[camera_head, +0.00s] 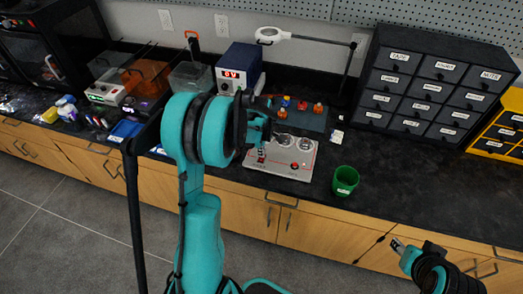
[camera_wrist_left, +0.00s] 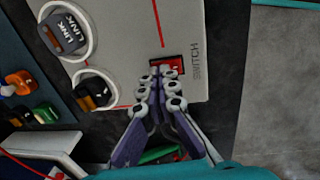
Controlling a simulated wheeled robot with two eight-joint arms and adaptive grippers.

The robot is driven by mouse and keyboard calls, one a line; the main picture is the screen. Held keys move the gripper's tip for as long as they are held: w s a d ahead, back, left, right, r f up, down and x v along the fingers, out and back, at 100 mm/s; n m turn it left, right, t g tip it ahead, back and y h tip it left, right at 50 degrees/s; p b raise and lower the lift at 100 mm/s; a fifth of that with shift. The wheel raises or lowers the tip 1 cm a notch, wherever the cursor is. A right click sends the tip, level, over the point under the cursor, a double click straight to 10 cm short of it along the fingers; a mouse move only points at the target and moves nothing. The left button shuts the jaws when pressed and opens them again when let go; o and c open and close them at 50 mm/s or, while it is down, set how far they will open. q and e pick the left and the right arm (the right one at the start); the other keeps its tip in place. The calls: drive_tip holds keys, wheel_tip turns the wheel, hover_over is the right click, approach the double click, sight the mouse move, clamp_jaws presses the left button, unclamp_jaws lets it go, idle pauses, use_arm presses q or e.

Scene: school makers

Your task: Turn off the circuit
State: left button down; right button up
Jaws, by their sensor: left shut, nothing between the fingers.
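The circuit board (camera_head: 277,172) is a light grey panel near the front edge of the dark bench; its surface (camera_wrist_left: 125,45) fills the upper middle of the left wrist view. A red switch (camera_wrist_left: 167,63) labelled SWITCH sits on it beside a red line. My left gripper (camera_head: 263,146) is over the board's left part, shut and empty. In the left wrist view its fingertips (camera_wrist_left: 160,72) overlap the switch and hide part of it; I cannot tell whether they touch. My right gripper (camera_head: 397,244) is at the lower right, away from the board, its jaws too small to judge.
Round LINK parts (camera_wrist_left: 64,34) sit on the board. A green cup (camera_head: 345,182) stands right of it. Behind are a blue tray (camera_head: 312,120) with small coloured parts and a blue power supply (camera_head: 240,65). A black drawer cabinet (camera_head: 428,80) stands at back right. Bench right of the cup is clear.

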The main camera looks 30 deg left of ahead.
use_arm(q)
drive_tip(key=shift+w+f+b, duration=0.15)
drive_tip(key=shift+f+b, duration=0.15)
drive_tip(key=shift+f, duration=0.05)
drive_tip(key=shift+s, duration=0.2)
